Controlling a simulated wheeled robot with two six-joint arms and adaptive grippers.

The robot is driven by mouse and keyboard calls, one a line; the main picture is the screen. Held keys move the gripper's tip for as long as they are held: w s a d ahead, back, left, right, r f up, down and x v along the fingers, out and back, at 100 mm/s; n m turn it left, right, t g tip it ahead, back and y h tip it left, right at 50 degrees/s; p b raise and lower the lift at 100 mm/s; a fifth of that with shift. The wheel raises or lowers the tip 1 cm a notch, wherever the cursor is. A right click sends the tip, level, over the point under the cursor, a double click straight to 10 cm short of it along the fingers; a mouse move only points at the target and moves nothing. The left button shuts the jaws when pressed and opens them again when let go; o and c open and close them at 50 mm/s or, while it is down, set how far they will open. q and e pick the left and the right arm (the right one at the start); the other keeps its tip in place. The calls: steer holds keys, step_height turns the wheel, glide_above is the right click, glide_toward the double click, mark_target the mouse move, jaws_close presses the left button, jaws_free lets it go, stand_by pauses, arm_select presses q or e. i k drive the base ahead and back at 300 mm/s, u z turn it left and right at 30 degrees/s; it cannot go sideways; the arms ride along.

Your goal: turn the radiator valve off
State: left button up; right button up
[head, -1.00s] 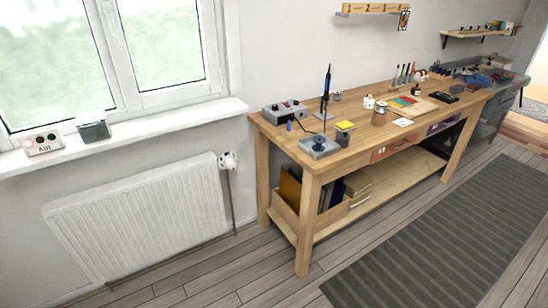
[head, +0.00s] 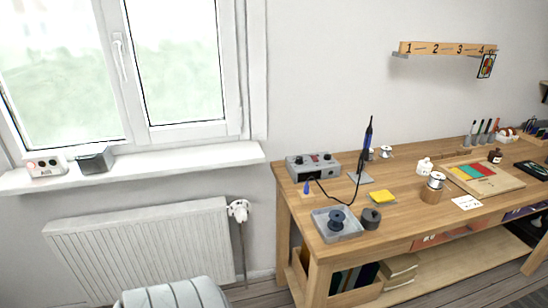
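The radiator valve (head: 239,210) is a white knob at the upper right corner of the white radiator (head: 140,248). A pipe runs down from it to the floor. The valve's setting is too small to read. Neither of my grippers shows in the head view.
A windowsill (head: 200,160) juts out above the radiator. A grey ribbed rounded object (head: 175,295) shows at the bottom, before the radiator.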

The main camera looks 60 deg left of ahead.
mark_target(241, 215)
steer(key=u, duration=0.25)
steer(key=i, duration=1.05)
steer(key=u, duration=1.1)
steer(key=i, duration=0.65)
steer(key=u, duration=0.55)
